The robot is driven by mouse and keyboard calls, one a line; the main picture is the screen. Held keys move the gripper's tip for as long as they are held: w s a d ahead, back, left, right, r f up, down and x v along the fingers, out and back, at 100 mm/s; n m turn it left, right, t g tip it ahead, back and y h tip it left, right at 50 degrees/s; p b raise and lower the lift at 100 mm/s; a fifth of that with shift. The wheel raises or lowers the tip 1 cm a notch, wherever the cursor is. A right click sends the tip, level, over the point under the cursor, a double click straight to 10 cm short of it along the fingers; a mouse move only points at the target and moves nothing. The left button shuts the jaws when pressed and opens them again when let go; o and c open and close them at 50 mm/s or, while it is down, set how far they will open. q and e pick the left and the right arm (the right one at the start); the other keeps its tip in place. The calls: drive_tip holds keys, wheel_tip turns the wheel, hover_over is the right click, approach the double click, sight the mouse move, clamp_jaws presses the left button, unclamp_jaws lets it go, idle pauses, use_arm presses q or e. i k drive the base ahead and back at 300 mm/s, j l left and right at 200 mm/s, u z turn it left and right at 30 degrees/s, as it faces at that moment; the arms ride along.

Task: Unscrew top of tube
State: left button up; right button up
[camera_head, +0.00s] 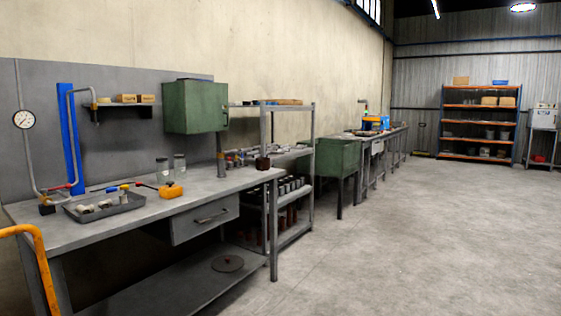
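No tube can be made out with certainty. Two small clear containers with grey tops, one at the left (162,171) and one at the right (180,167), stand upright side by side at the back of the grey workbench (215,187). They may be tubes, but they are too small to tell. A slim grey upright cylinder (220,160) stands farther right near the bench's back edge. Neither of my grippers is in view.
A grey tray (105,212) with small parts, a yellow-orange item (171,190) and a dark block (263,163) are on the bench. A green cabinet (195,106) hangs above. An orange curved bar (38,245) is at lower left. Open floor (420,240) lies right.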

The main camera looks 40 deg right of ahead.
sight(222, 170)
drive_tip(key=i+l+z, duration=0.5)
drive_tip(key=i+z, duration=0.15)
drive_tip(key=i+l+z, duration=0.1)
drive_tip(key=i+z, duration=0.25)
drive_tip(key=i, duration=1)
drive_tip(key=l+z, duration=0.05)
drive_tip(key=l, duration=0.05)
